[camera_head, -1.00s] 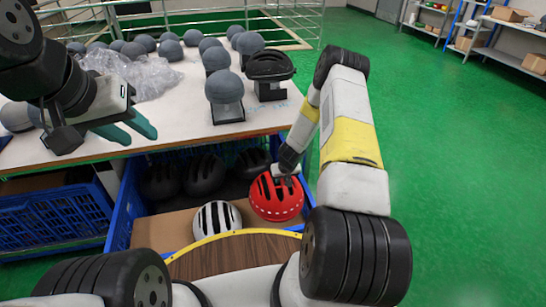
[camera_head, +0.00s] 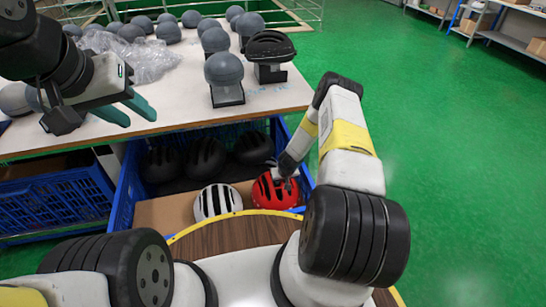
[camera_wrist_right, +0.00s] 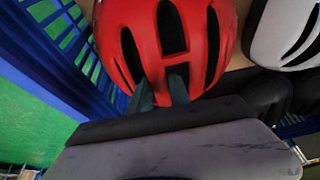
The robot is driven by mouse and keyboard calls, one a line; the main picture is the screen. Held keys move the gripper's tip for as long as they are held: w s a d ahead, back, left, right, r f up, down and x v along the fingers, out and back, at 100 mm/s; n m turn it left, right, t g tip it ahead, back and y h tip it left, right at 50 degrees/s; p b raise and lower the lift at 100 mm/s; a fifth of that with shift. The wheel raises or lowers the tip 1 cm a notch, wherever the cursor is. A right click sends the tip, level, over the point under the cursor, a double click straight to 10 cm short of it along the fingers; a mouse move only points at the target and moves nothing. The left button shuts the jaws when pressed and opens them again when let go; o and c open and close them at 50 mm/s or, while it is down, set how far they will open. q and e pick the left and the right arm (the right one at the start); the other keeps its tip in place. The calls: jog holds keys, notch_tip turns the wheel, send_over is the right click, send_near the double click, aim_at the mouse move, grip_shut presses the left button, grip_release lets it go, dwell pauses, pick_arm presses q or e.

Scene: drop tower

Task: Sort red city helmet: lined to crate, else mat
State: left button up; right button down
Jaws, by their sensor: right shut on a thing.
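The red helmet (camera_head: 273,191) is low in the front right of the blue crate (camera_head: 124,192), beside a white helmet (camera_head: 217,202). My right gripper (camera_head: 284,180) is shut on it from above. In the right wrist view my two dark fingertips (camera_wrist_right: 163,88) reach into the vents of the red helmet (camera_wrist_right: 185,40). Whether it rests on the crate floor I cannot tell. Its inside, with any lining, is hidden. My left gripper (camera_head: 127,108) is open and empty over the table's front left. I cannot make out a mat.
Several black helmets (camera_head: 205,158) fill the crate's back. The white table (camera_head: 180,108) above holds several grey domes (camera_head: 224,70), clear plastic wrap (camera_head: 140,60) and a black helmet (camera_head: 270,46) on a stand. Another blue crate (camera_head: 50,200) stands left. Green floor is free at right.

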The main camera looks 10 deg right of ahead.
jog(key=shift+f, duration=0.45)
dwell(0.5)
jog(key=c, duration=1.1)
grip_release()
jog(key=c, duration=0.4)
jog(key=shift+o, duration=0.2)
jog(key=shift+r, duration=4)
jog(key=shift+r, duration=0.1)
